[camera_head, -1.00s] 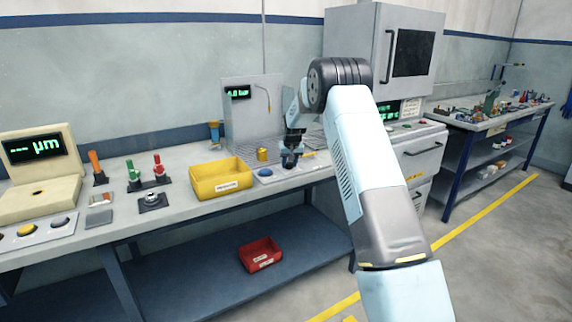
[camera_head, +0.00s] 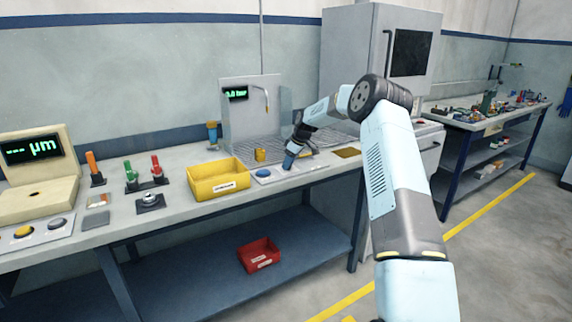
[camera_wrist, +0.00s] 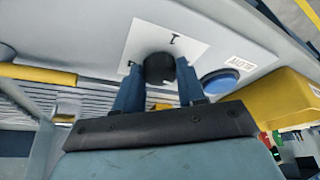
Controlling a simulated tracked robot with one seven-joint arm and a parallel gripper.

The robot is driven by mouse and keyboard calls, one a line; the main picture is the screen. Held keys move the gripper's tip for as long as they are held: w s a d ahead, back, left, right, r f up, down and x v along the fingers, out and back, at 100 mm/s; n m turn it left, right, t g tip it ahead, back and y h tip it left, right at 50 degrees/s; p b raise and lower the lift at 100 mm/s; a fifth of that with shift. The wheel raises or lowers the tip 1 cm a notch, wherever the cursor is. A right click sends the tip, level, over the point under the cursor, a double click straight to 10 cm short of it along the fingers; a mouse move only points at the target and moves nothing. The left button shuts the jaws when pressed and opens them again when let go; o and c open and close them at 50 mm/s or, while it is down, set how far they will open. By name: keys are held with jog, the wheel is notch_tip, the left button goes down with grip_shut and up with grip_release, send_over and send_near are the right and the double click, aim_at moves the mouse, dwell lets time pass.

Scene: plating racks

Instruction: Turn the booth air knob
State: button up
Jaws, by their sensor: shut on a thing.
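The booth air knob (camera_wrist: 158,68) is a dark round knob on a white marked plate (camera_wrist: 192,40) in the wrist view. My gripper (camera_wrist: 160,85) has its blue fingers on either side of the knob and is shut on it. In the head view my gripper (camera_head: 290,161) is low over the control panel in front of the booth (camera_head: 249,121) and hides the knob. The booth's green display (camera_head: 236,93) shows a bar reading; its first digit is hard to read.
A blue button (camera_wrist: 220,82) marked BLOW sits close beside the knob; it also shows in the head view (camera_head: 263,173). A yellow bin (camera_head: 218,181) stands left of the panel. A gold cup (camera_head: 260,155) is behind it. A red bin (camera_head: 259,254) is on the lower shelf.

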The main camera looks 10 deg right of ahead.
jog(key=n, duration=0.2)
jog(key=n+g, duration=0.1)
jog(key=n, duration=0.1)
jog(key=shift+w+a+y, duration=0.1)
jog(key=shift+a+y, duration=0.1)
jog(key=shift+y, duration=0.2)
jog(key=shift+a+f+n+g, duration=0.1)
jog(key=shift+n+g, duration=0.4)
jog(key=shift+n, duration=0.2)
jog(key=shift+f, duration=0.15)
jog(key=o, duration=1)
jog(key=shift+o, duration=0.2)
jog(key=shift+d, duration=0.2)
jog(key=shift+r, duration=0.2)
jog(key=shift+r, duration=0.1)
